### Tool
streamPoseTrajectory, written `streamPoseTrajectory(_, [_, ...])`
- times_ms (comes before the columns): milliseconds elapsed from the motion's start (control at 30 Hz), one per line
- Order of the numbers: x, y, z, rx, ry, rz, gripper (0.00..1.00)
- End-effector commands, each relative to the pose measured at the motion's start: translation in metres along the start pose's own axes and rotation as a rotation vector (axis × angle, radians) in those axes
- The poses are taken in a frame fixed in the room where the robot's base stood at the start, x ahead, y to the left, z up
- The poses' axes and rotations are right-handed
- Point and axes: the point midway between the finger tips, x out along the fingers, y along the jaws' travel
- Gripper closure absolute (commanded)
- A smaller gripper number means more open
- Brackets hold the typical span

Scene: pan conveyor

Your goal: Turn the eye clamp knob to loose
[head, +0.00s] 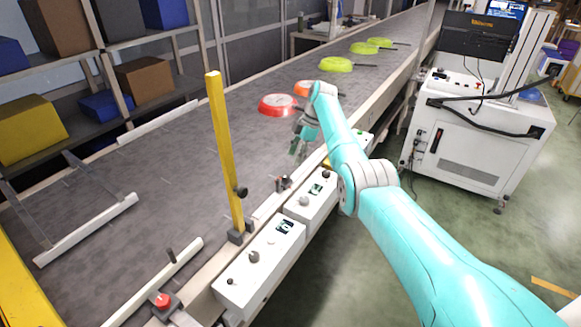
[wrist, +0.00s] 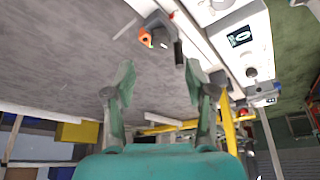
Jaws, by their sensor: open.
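A small sensor eye with an orange face (wrist: 146,38) sits on the conveyor's side rail in the wrist view, with a dark clamp knob (wrist: 179,53) beside it. In the head view the small eye assembly (head: 283,183) stands on the near rail, too small to tell the knob's setting. My gripper (wrist: 160,82) is open and empty. In the wrist view the knob lies beyond the fingertips, apart from them. In the head view my gripper (head: 297,147) hangs above the belt edge, farther along the conveyor than the eye.
A yellow post (head: 226,150) with a black knob (head: 241,191) rises from the rail. White control boxes (head: 258,266) line the near side. A red pan (head: 278,105) and several green pans lie on the belt (head: 150,190). The near belt is largely clear.

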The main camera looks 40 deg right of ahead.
Motion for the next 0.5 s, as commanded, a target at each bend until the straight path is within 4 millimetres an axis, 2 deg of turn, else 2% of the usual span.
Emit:
streamPoseTrajectory(100, [-0.02,0.0,0.001,0.001,0.0,0.001,0.45])
streamPoseTrajectory(200, [-0.032,0.0,0.001,0.001,0.0,0.0,0.45])
streamPoseTrajectory(500, [-0.042,-0.001,0.001,0.001,0.0,-0.002,0.45])
